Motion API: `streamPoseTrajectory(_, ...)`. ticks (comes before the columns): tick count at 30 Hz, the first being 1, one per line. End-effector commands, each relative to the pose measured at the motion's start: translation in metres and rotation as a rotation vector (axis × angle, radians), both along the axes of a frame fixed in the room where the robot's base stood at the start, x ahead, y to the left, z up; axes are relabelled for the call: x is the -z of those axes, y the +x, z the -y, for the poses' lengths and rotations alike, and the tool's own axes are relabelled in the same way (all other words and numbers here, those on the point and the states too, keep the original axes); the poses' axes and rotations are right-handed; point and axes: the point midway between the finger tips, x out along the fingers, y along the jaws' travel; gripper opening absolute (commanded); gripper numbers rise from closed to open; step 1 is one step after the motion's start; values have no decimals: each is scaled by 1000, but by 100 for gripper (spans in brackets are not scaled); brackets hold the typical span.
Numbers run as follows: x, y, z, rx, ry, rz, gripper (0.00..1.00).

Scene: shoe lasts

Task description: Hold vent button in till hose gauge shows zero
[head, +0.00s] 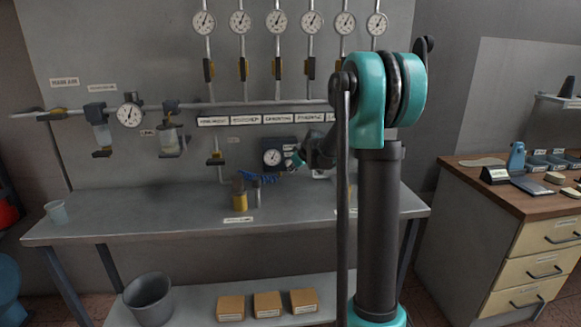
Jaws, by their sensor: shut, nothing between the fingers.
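A small white round gauge (272,157), the likely hose gauge, sits on a dark panel (279,144) on the back wall above the bench. Its reading is too small to tell. A blue coiled hose (258,178) hangs just below it. My gripper (291,162) is shut and empty, close to the right side of this gauge. I cannot make out the vent button; it may be hidden behind my gripper or too small to see. Whether my fingertips touch anything cannot be told.
The grey bench (140,210) carries a yellow canister (239,199) below the hose and a clear cup (57,211) at left. Several pipe gauges line the wall above. A wooden-topped cabinet (480,175) stands at right. My arm hides the bench's right part.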

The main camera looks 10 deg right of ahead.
Motion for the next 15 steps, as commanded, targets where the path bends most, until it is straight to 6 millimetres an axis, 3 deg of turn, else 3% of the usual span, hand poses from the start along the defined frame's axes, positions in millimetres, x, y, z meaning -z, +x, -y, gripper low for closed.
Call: streamPoseTrajectory(15,0,8,0,0,0,0,0)
